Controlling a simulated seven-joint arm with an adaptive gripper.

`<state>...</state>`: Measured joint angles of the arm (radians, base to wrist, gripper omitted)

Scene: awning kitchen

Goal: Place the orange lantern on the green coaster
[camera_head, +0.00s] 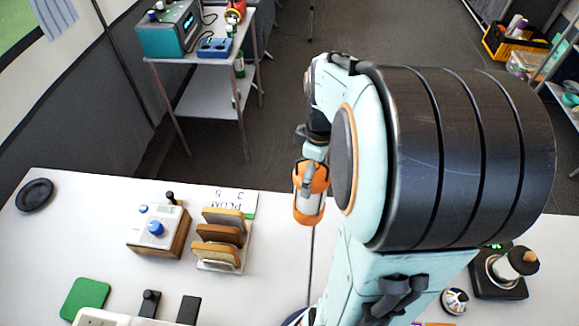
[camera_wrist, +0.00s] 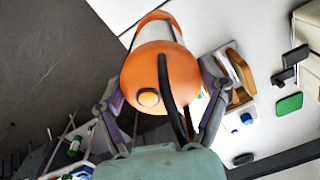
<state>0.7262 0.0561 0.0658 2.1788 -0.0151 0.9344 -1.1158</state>
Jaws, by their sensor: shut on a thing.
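The orange lantern (camera_head: 310,192) has orange ends, a pale middle and a dark handle. It hangs in the air near the far edge of the white table, left of my arm in the head view. My gripper (camera_wrist: 157,105) is shut on the lantern (camera_wrist: 163,75), with one finger on each side of it. In the head view the fingers are mostly hidden by my arm. The green coaster (camera_head: 85,299) lies flat on the table at the front left, bare on top. It also shows in the wrist view (camera_wrist: 289,104).
Between lantern and coaster stand a rack of brown slabs (camera_head: 219,240) and a wooden box with a blue knob (camera_head: 157,232). Small black stands (camera_head: 149,303) and a white device (camera_head: 95,318) are close to the coaster. A black disc (camera_head: 35,195) lies far left.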

